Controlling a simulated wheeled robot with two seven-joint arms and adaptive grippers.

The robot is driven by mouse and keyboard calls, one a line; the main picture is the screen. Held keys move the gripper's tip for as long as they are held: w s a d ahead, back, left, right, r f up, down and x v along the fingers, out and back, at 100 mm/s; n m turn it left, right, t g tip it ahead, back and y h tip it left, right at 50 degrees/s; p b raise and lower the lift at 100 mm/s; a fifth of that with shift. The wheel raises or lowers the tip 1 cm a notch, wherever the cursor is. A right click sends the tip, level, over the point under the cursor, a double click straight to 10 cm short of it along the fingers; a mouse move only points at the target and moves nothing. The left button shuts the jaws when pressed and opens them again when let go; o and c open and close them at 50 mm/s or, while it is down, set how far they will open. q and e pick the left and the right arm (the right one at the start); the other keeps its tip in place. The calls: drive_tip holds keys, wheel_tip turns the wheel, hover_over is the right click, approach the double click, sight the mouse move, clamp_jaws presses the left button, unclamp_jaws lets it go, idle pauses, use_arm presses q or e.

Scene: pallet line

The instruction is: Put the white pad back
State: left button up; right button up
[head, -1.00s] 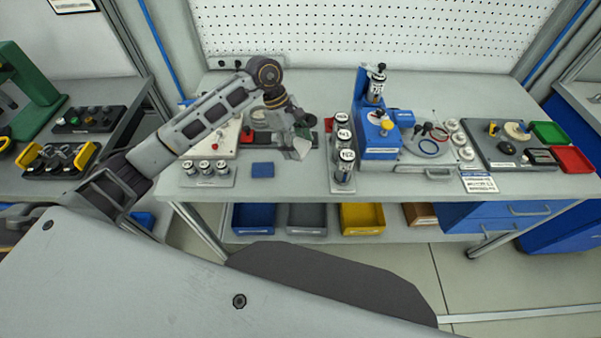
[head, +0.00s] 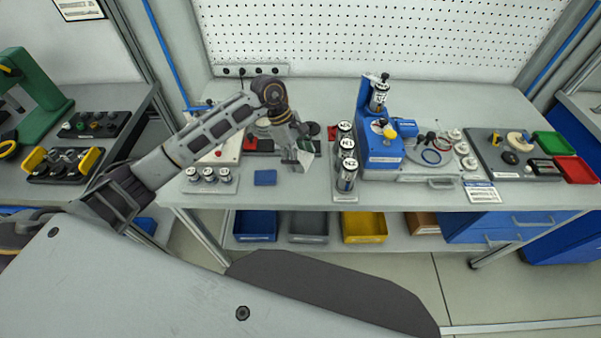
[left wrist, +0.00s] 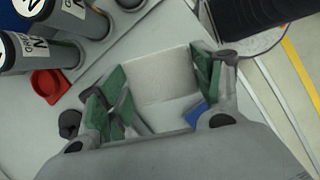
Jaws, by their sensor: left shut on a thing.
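The white pad (left wrist: 160,75) is held between the green-lined fingers of my left gripper (left wrist: 160,88) in the left wrist view. In the head view my left gripper (head: 303,155) is over the bench, between the blue pad (head: 265,178) and the numbered cylinders. The pad shows there as a small pale patch (head: 305,160) at the fingertips, tilted. I cannot tell whether it touches the bench. A dark strip with a red part (head: 250,143) lies behind the gripper, partly hidden by the arm. My right gripper is out of view.
Numbered cylinders (head: 346,173) stand close to the right of the gripper, and several short cylinders (head: 208,175) stand to the left. A blue press (head: 380,152) is farther right. The bench front between the blue pad and the cylinders is clear.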

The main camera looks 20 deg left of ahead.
sight(304, 179)
use_arm(q)
wheel_tip(304, 179, down, 3)
drive_tip(key=shift+f+p, duration=0.2)
drive_tip(key=shift+p, duration=0.1)
drive_tip(key=shift+f, duration=0.35)
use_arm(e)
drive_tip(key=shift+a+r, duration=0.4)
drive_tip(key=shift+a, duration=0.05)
use_arm(q)
drive_tip(key=shift+f, duration=0.1)
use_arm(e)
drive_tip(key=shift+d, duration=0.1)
use_arm(q)
drive_tip(key=shift+f+p, duration=0.4)
drive_tip(key=shift+f, duration=1.4)
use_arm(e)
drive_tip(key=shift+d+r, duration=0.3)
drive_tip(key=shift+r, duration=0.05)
use_arm(q)
drive_tip(key=shift+f, duration=0.15)
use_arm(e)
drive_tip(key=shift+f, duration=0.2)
use_arm(q)
drive_tip(key=o, duration=0.8)
drive_tip(key=shift+o, duration=1.4)
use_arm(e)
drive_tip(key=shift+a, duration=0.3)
